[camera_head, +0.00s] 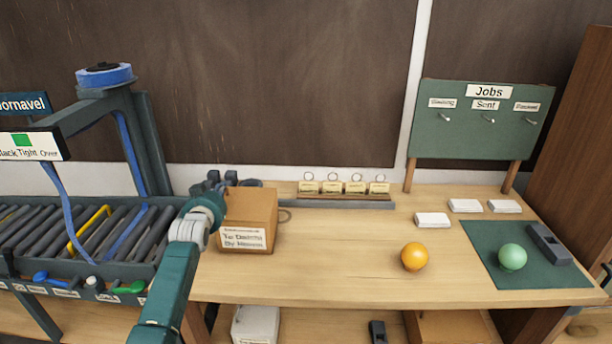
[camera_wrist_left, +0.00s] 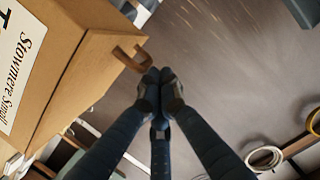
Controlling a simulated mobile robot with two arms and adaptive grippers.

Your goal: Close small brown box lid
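The small brown box (camera_head: 247,238) stands on the bench, left of its middle, with a white label on its front. Its upper brown panel shows, but I cannot tell how far the lid is open. In the left wrist view the box (camera_wrist_left: 75,85) fills the left side, with a "Stowmere Small" label and a brown loop-shaped tab (camera_wrist_left: 130,56). My left gripper (camera_wrist_left: 158,78) has its dark fingers together beside this tab; I see nothing between them. In the head view its arm reaches the box's left side, and its fingers (camera_head: 256,183) are partly hidden behind the box.
A conveyor (camera_head: 90,235) with a blue spool (camera_head: 104,75) above stands at left. An orange ball (camera_head: 414,256) and a green ball (camera_head: 512,257) on a mat lie right. The front middle of the bench is clear.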

